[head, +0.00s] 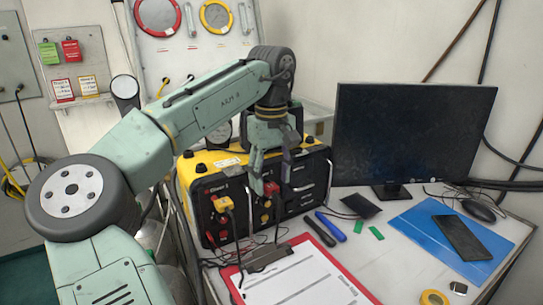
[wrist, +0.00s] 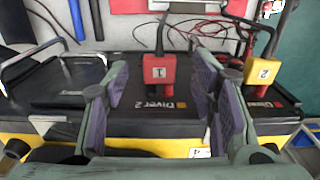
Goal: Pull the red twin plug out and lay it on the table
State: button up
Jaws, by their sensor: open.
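The red twin plug (wrist: 158,72), marked 1, sits in the front of the black and yellow diver air panel (wrist: 60,90), with a dark cable leaving it. In the head view the red plug (head: 271,188) shows partly behind my fingers. My gripper (wrist: 160,105) is open, with one finger on each side of the red plug and gaps on both sides. In the head view my gripper (head: 270,178) hangs in front of the panel. The white table (head: 405,245) lies in front of and right of the panel.
A yellow plug (wrist: 262,72), marked 2, sits in the panel beside the red one. A red clipboard (head: 237,283), a blue marker (head: 330,226), a black marker (head: 318,231), loose cables and a blue mat (head: 410,222) occupy the table. A monitor (head: 410,130) stands behind.

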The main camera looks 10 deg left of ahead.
jog(key=shift+f, duration=0.75)
jog(key=shift+c, duration=0.3)
grip_shut()
jog(key=shift+s+d+b, duration=0.4)
jog(key=shift+s+d, duration=0.8)
jog(key=shift+d, duration=0.05)
dwell(1.3)
